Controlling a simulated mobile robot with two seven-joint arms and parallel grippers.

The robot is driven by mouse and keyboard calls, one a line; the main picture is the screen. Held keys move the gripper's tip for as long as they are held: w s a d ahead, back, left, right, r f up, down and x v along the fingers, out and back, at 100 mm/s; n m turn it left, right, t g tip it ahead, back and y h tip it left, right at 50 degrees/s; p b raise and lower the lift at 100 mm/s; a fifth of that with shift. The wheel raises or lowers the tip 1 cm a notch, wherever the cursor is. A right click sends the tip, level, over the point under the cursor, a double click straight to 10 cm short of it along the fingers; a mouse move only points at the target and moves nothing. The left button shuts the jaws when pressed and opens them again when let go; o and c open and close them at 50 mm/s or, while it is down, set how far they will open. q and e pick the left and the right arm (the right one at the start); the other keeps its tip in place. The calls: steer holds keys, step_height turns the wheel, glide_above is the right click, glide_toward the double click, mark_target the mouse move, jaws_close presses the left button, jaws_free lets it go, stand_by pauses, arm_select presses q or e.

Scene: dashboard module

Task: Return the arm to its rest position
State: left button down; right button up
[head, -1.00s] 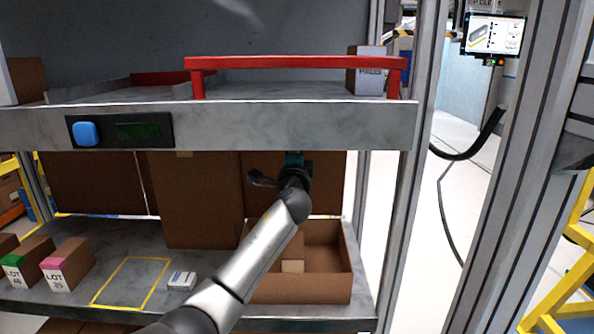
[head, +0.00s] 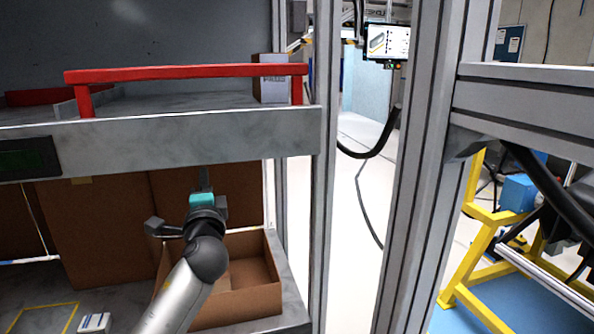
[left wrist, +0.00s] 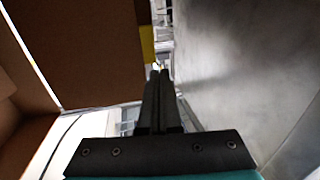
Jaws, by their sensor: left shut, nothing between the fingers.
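My left arm reaches in from the bottom of the head view. Its left gripper (head: 205,180) is in the bay under the upper shelf's front beam (head: 200,138), above and behind the open cardboard box (head: 240,300) on the lower shelf. In the left wrist view the two dark fingers (left wrist: 158,75) lie together, shut with nothing between them. Brown cardboard shows to their left and a grey metal surface to their right. My right gripper is not in view.
Tall cardboard boxes (head: 105,235) stand behind the gripper. A small white box (head: 95,322) lies beside a yellow outline on the lower shelf. A metal post (head: 323,170) bounds the shelf at right. A red rail (head: 185,73) tops the upper shelf. Floor shows beyond the post.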

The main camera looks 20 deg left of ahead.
arm_select(q)
steer(key=s+d+f+n+g+h, duration=0.2)
steer(key=s+d+f+n+g, duration=0.3)
steer(key=f, duration=0.6)
steer(key=s+d+f+g+h, duration=0.1)
steer(key=s+d+f+h, duration=0.15)
steer(key=s+f, duration=0.6)
steer(key=s+d+f+n+g+h, duration=0.25)
steer(key=s+d+f, duration=0.2)
steer(key=s, duration=0.25)
steer(key=s+d+f+n+g+h, duration=0.1)
steer(key=s+d+f+g+h, duration=0.15)
steer(key=s+f, duration=0.35)
steer(key=s+d+f+n+g+h, duration=0.1)
steer(key=s+d+f+g, duration=0.3)
steer(key=s, duration=0.5)
step_height(320, 180, down, 28)
steer(key=s+r+b, duration=0.1)
steer(key=b, duration=0.7)
steer(key=s+a+f+b, duration=0.1)
steer(key=s+f+b, duration=0.3)
steer(key=s+f, duration=0.4)
steer(key=s+a+f+g+b, duration=0.1)
steer(key=s+f+b, duration=0.3)
steer(key=s+f, duration=0.4)
step_height(320, 180, down, 7)
steer(key=shift+a+r, duration=0.1)
steer(key=shift+a, duration=0.05)
